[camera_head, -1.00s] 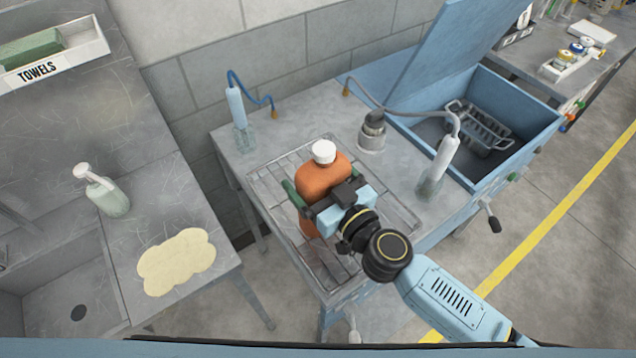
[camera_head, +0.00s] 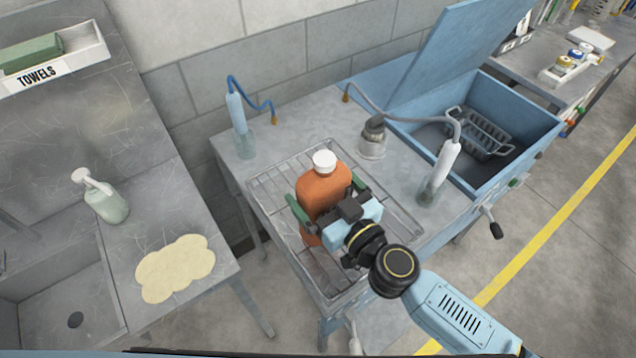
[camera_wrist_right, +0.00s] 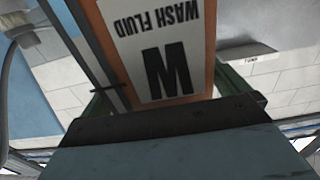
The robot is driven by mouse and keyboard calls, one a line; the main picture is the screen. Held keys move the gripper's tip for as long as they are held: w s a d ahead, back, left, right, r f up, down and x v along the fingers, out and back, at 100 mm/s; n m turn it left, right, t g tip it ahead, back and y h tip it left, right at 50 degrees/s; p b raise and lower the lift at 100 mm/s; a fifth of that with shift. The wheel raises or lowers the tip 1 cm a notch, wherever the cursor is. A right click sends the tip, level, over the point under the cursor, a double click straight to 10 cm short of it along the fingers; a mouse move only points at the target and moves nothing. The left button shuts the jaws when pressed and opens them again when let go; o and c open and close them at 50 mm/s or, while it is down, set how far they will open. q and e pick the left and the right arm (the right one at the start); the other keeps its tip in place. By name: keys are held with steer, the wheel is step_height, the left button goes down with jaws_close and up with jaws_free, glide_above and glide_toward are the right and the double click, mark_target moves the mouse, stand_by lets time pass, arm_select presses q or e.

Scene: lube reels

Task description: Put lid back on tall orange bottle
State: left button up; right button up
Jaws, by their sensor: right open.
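The tall orange bottle (camera_head: 322,190) stands upright on the wire rack of the bench in the head view. A white lid (camera_head: 324,161) sits on its top. My right gripper (camera_head: 328,197) is open, its green fingers on either side of the bottle body and the palm close to its near side. In the right wrist view the bottle's white label (camera_wrist_right: 160,45) reading "WASH FLUID" fills the space between the fingers. I cannot tell whether the fingers touch the bottle. The lower part of the bottle is partly hidden by my gripper. My left gripper is not in view.
The wire rack (camera_head: 268,190) lies around the bottle. A clear bottle with a blue hose (camera_head: 240,125), a metal canister (camera_head: 373,138) and a white-handled tool (camera_head: 440,170) stand nearby. A blue open-lidded basin (camera_head: 520,120) is at right. A pump bottle (camera_head: 105,200) stands at left.

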steer(key=b+v, duration=0.1)
steer(key=v, duration=0.9)
steer(key=shift+s+d, duration=0.2)
steer(key=shift+s, duration=0.1)
